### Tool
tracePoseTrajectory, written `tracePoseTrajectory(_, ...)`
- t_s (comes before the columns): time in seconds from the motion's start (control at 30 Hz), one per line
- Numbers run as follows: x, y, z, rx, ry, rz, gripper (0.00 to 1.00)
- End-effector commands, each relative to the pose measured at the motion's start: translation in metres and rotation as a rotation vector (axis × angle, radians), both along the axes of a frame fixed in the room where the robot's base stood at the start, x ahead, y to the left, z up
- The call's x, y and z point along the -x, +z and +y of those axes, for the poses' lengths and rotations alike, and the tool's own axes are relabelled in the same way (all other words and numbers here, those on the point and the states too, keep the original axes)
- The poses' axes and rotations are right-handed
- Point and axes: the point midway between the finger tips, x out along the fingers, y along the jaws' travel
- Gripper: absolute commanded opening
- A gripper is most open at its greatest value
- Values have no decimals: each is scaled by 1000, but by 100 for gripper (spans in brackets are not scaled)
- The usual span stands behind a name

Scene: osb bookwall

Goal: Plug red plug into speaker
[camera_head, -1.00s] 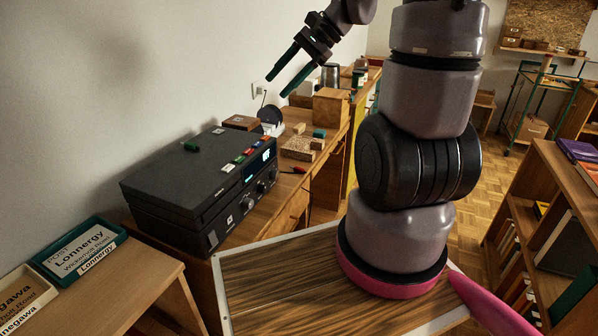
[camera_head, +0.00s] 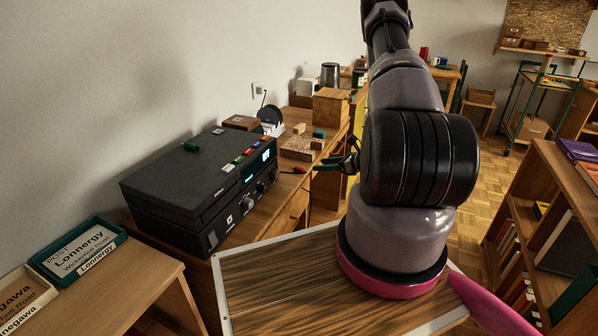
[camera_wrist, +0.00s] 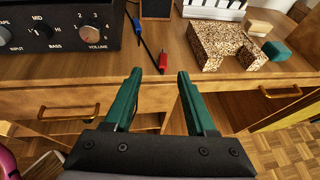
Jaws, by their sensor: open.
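A small red plug (camera_wrist: 163,62) lies at the front of the wooden desk in the wrist view, with a dark cable running back from it; a blue plug (camera_wrist: 137,26) lies behind it. In the head view the red plug (camera_head: 299,170) is a small spot right of the amplifier. My gripper (camera_wrist: 160,72) is open and empty in front of the desk edge, and the red plug appears between its fingertips, apart from them. My gripper (camera_head: 336,165) shows partly behind my arm in the head view. A dark box (camera_wrist: 156,9), possibly the speaker, is cut off at the top; its socket is not visible.
A black amplifier (camera_head: 205,180) with knobs stands left on the desk (camera_head: 265,214); it also shows in the wrist view (camera_wrist: 60,27). A speckled block (camera_wrist: 222,45) and a green block (camera_wrist: 276,50) sit to the right. Drawer handles (camera_wrist: 70,112) project below the desktop.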

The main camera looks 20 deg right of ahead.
Motion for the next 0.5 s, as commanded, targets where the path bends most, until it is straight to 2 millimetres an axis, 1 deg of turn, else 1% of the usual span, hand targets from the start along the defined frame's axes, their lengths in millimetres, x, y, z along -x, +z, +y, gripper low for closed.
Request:
tracePoseTrajectory(0.07,-1,-8,-2,-3,-16,5,56)
tracePoseTrajectory(0.3,-28,-23,17,-1,-17,5,56)
tracePoseTrajectory(0.4,-37,-27,23,-2,-18,5,56)
tracePoseTrajectory(0.5,-41,-30,26,-2,-18,5,56)
